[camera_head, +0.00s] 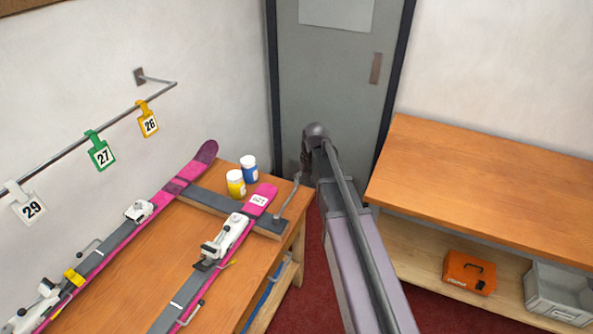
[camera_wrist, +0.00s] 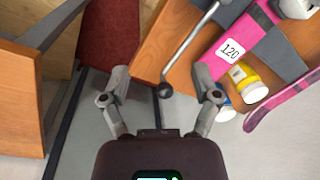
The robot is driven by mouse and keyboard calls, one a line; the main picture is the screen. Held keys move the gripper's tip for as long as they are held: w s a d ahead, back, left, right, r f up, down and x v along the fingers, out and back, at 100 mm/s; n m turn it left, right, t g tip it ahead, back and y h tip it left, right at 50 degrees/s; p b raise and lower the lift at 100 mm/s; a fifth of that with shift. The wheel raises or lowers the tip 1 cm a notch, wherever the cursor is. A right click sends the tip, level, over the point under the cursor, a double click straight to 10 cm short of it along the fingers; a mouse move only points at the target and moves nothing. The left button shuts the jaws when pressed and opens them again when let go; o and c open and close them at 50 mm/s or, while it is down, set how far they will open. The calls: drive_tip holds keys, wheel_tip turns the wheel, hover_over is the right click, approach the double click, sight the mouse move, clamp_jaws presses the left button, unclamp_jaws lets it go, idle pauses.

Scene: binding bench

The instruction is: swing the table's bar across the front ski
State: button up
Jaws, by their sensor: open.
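The front ski (camera_head: 260,200), pink with a 120 label, lies on the bench; its tip also shows in the wrist view (camera_wrist: 247,27). The table's bar (camera_head: 287,200) is a thin grey rod at the bench's right end, beside the ski tip and not across it. In the wrist view the bar (camera_wrist: 190,45) ends in a dark ball knob (camera_wrist: 166,90). My gripper (camera_wrist: 162,72) is open, and the knob appears between its fingers, touching neither in the picture. In the head view my arm mostly hides the gripper.
A rear ski (camera_head: 185,178) lies alongside. Yellow (camera_head: 236,184) and blue (camera_head: 249,169) jars stand between the ski tips. A second bench (camera_head: 480,190) with an orange case (camera_head: 469,273) and a grey crate (camera_head: 557,293) is at right. A door (camera_head: 335,80) stands behind; red floor lies between benches.

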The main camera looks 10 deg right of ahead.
drive_tip(key=w+r+p, duration=0.1)
drive_tip(key=w+r, duration=0.1)
drive_tip(key=w, duration=0.3)
drive_tip(key=w+d+r+p, duration=0.1)
drive_tip(key=w+r+p, duration=0.1)
drive_tip(key=w, duration=0.4)
drive_tip(key=shift+d+r+y, duration=0.3)
drive_tip(key=shift+r+y, duration=0.1)
drive_tip(key=shift+r, duration=0.05)
drive_tip(key=shift+f, duration=0.15)
drive_tip(key=a+f+b, duration=0.1)
drive_tip(key=f+b, duration=0.7)
drive_tip(key=a+f+b, duration=0.1)
drive_tip(key=f+b, duration=0.4)
drive_tip(key=shift+w+a+f, duration=0.1)
drive_tip(key=shift+a, duration=0.2)
